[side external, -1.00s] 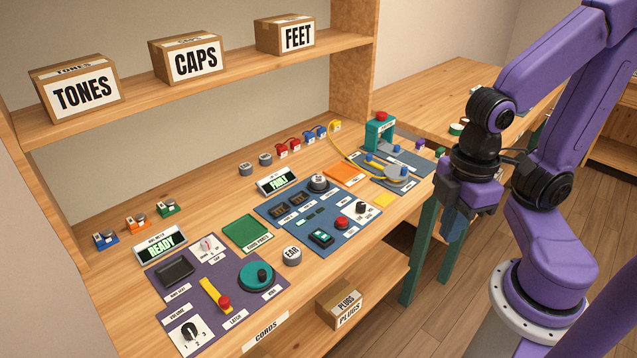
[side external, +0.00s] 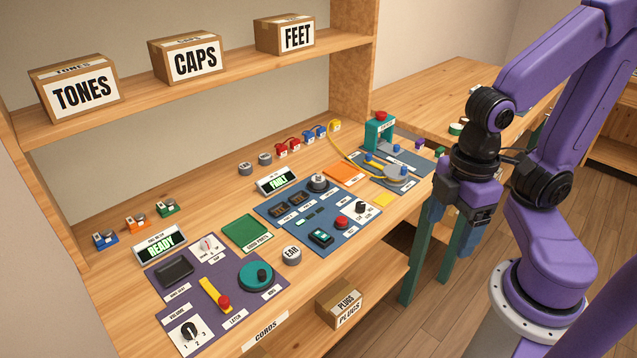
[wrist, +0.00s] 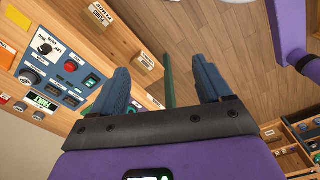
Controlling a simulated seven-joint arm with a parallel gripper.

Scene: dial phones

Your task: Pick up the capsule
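A round grey capsule (side external: 291,255) with a white top marked EAR sits on the bench near its front edge, between the purple and blue panels. A similar round grey piece (side external: 318,182) is on the blue panel, and two more (side external: 245,168) stand further back. My gripper (side external: 450,225) hangs right of the bench, well away from the capsule, pointing down. In the wrist view my gripper (wrist: 160,68) has its two blue fingers wide apart with nothing between them. I cannot make out the EAR capsule in the wrist view.
The blue panel (side external: 288,222) and purple panel (side external: 238,284) carry knobs and buttons. A green mat (side external: 246,233) lies between them. A yellow cord (side external: 345,150) loops at the right end. A PLUGS box (side external: 340,303) sits on the lower shelf. A shelf with boxes overhangs the back.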

